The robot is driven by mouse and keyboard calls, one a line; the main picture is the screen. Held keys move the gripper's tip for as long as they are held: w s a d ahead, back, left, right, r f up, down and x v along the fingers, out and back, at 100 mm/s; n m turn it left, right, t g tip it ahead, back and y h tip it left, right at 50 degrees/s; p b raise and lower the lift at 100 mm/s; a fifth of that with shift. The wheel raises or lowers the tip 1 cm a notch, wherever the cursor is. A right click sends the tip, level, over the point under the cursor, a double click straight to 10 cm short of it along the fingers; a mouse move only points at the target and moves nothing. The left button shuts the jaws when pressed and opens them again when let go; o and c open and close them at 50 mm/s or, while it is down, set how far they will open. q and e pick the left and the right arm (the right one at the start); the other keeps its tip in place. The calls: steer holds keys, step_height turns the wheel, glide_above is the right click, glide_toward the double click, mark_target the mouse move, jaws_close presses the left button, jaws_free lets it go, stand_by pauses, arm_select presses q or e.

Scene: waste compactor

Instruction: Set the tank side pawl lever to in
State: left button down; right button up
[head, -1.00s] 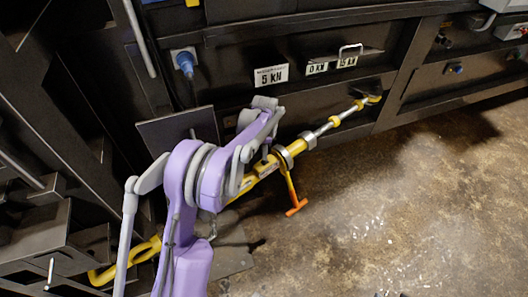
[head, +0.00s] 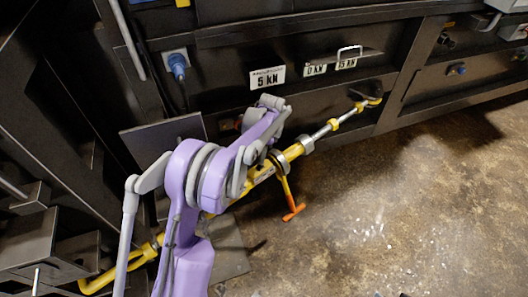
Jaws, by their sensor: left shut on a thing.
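A yellow ratchet tensioner (head: 262,175) with silver threaded rods runs diagonally from a hook at the lower left to a hook at the dark machine wall. A handle with an orange T-shaped grip (head: 293,213) hangs from its middle, pointing down. My left gripper (head: 262,160) is at the tensioner's middle, just left of the silver collar, and is shut on a part there. My purple arm covers much of the tensioner's lower left half. No pawl lever can be told apart; the jaws and arm hide that spot. My right gripper is not in view.
The dark machine wall carries a "5 KN" sign (head: 267,78), smaller "0 KN" and "15 KN" labels (head: 314,70), and a blue plug (head: 177,66). A grey plate (head: 162,137) sticks out behind my arm. The concrete floor (head: 400,200) at the right is clear.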

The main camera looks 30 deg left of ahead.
arm_select(q)
steer(key=shift+w+d+f+g, duration=0.15)
steer(key=shift+w+f+g, duration=0.05)
steer(key=shift+w+g, duration=0.25)
steer(key=shift+w+d+g+y+b, duration=0.1)
steer(key=shift+w+g+y+b, duration=0.15)
steer(key=shift+g+y+b, duration=0.1)
steer(key=shift+w+d+f+g+y+b, duration=0.1)
steer(key=shift+w+g+y+b, duration=0.15)
steer(key=shift+g, duration=0.35)
steer(key=shift+w+d+f+g+y+b, duration=0.25)
steer(key=shift+w+g+y+b, duration=0.25)
steer(key=shift+g, duration=0.5)
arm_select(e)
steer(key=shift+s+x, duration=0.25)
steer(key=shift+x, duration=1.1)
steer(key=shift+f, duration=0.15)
arm_select(q)
steer(key=c, duration=0.8)
jaws_free()
